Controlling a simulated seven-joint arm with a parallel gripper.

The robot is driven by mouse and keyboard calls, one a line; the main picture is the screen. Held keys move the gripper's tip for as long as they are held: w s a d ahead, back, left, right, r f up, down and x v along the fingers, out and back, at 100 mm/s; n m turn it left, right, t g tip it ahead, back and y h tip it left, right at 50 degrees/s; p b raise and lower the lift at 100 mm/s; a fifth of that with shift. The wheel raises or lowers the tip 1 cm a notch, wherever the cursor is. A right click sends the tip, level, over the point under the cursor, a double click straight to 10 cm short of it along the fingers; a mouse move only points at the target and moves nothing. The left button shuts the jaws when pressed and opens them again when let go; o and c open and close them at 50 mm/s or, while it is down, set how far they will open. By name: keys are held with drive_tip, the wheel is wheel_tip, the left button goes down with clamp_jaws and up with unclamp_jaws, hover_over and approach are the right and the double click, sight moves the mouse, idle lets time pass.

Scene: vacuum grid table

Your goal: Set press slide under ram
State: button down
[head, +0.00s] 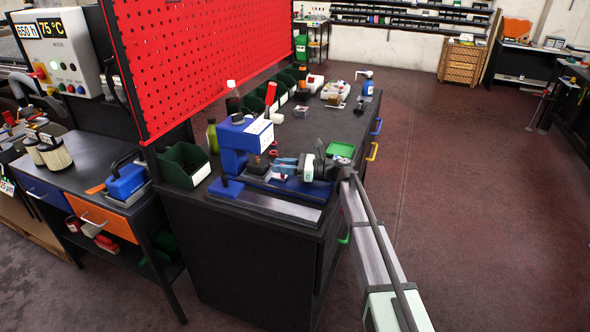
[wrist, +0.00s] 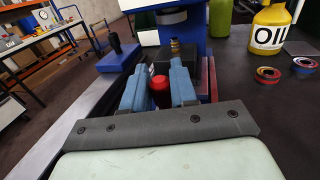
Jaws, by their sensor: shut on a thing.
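The blue press (head: 236,140) stands on the black bench, and its column and ram also show at the top of the wrist view (wrist: 190,35). My gripper (head: 275,163) reaches in from the right, low in front of the press. In the wrist view its two blue fingers (wrist: 160,90) are shut on the red knob (wrist: 161,92) of the press slide. A dark block (wrist: 200,72) with a brass-coloured piece (wrist: 175,48) on it lies just beyond the fingers, near the ram. The fingers hide part of the slide, and I cannot tell whether it is exactly under the ram.
A grey metal rail (head: 265,206) runs along the press front. A blue block with a black handle (wrist: 118,58) stands left of the fingers. A yellow oil bottle (wrist: 268,28) and small rings (wrist: 268,74) stand right. A green bin (head: 185,165) is left of the press.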

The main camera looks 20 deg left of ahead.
drive_tip(key=shift+a, duration=0.3)
drive_tip(key=c, duration=1.2)
unclamp_jaws()
drive_tip(key=shift+a, duration=0.1)
drive_tip(key=shift+o, duration=0.9)
drive_tip(key=v, duration=1.4)
